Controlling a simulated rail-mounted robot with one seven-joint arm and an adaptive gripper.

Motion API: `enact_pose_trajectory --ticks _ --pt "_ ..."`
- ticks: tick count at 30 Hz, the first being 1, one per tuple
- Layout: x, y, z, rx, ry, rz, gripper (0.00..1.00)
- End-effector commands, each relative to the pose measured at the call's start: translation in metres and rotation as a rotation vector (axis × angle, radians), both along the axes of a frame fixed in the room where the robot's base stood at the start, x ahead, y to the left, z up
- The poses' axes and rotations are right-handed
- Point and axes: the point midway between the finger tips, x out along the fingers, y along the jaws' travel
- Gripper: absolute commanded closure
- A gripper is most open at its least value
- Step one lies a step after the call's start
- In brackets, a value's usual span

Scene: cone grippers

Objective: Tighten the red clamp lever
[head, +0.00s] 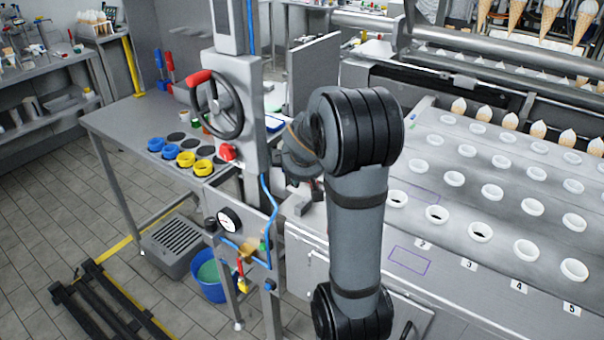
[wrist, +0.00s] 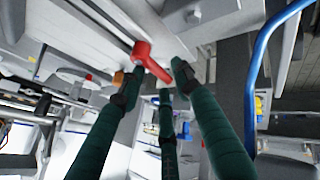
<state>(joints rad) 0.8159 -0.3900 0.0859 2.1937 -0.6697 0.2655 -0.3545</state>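The red clamp lever (wrist: 152,62) shows in the wrist view, with a round hub on a pale grey machine part and an arm slanting down to the right. My gripper (wrist: 157,80) has dark green fingers with black tips. The tips stand apart on either side of the lever's arm, with the lower end close to the right tip. I cannot tell whether they touch. In the head view a red part (head: 228,152) sits low on the grey column, likely this lever. My gripper there is mostly hidden behind my arm, right of the column.
A black handwheel (head: 217,105) with a red grip is on the column above. A blue hose (head: 266,200) runs down the column and curves close by in the wrist view (wrist: 255,75). Blue and yellow cups (head: 186,160) stand on the left table. A tray of white rings (head: 492,192) lies right.

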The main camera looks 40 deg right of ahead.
Motion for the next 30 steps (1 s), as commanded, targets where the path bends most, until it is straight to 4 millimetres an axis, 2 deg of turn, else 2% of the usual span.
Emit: enact_pose_trajectory --ticks 9,13,24,30 --pt "0.000 0.000 0.002 -0.003 -0.003 0.001 0.63" --pt "-0.004 0.002 0.010 -0.005 -0.006 -0.001 0.63" --pt "-0.042 0.031 0.068 -0.004 -0.009 0.001 0.63" --pt "-0.056 0.042 0.089 -0.003 -0.005 0.002 0.63"
